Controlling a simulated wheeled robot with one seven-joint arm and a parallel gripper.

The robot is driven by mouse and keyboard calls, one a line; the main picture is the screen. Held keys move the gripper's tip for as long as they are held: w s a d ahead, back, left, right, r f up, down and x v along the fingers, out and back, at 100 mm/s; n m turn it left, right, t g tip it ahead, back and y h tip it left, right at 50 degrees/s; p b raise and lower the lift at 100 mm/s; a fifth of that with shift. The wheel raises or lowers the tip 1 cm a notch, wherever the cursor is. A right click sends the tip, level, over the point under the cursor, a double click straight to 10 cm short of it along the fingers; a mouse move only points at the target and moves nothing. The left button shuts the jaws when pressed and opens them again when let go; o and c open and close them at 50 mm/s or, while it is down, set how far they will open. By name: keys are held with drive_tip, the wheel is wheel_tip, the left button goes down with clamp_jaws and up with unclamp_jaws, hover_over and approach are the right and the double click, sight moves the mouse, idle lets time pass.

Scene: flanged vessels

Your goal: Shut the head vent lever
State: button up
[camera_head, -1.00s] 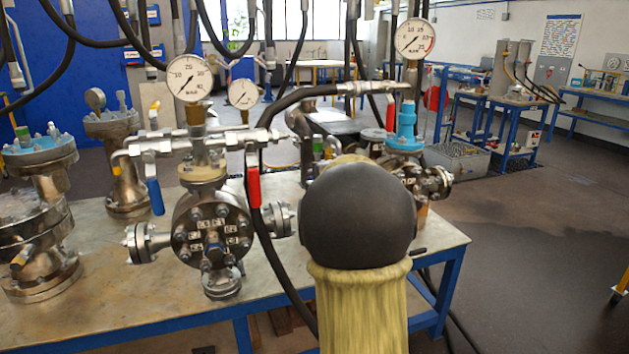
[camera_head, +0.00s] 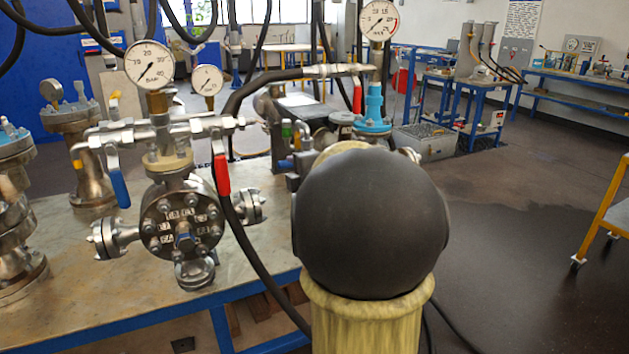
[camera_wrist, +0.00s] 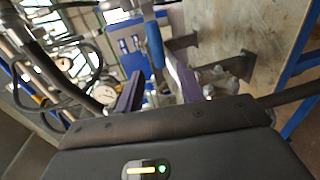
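The nearest flanged vessel (camera_head: 182,225) stands on the bench in the head view. It has a hanging blue lever (camera_head: 118,187) on the left and a hanging red lever (camera_head: 222,174) on the right. Another red lever (camera_head: 357,95) hangs at the vessel farther right. I cannot tell which lever is the head vent lever. In the wrist view my gripper (camera_wrist: 158,72) is open, its two purple-grey fingers apart. A blue lever (camera_wrist: 154,45) shows between and beyond the fingertips; contact cannot be told. In the head view my own arm hides the gripper.
Pressure gauges (camera_head: 150,65) and pipework stand above the vessels. A black hose (camera_head: 240,225) droops in front of the bench (camera_head: 90,325). More vessels (camera_head: 80,135) crowd the left. A yellow-framed trolley (camera_head: 606,210) is at the right edge, with open floor before it.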

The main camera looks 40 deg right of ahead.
drive_tip(key=p+v, duration=0.1)
drive_tip(key=v, duration=0.9)
drive_tip(key=shift+w, duration=0.1)
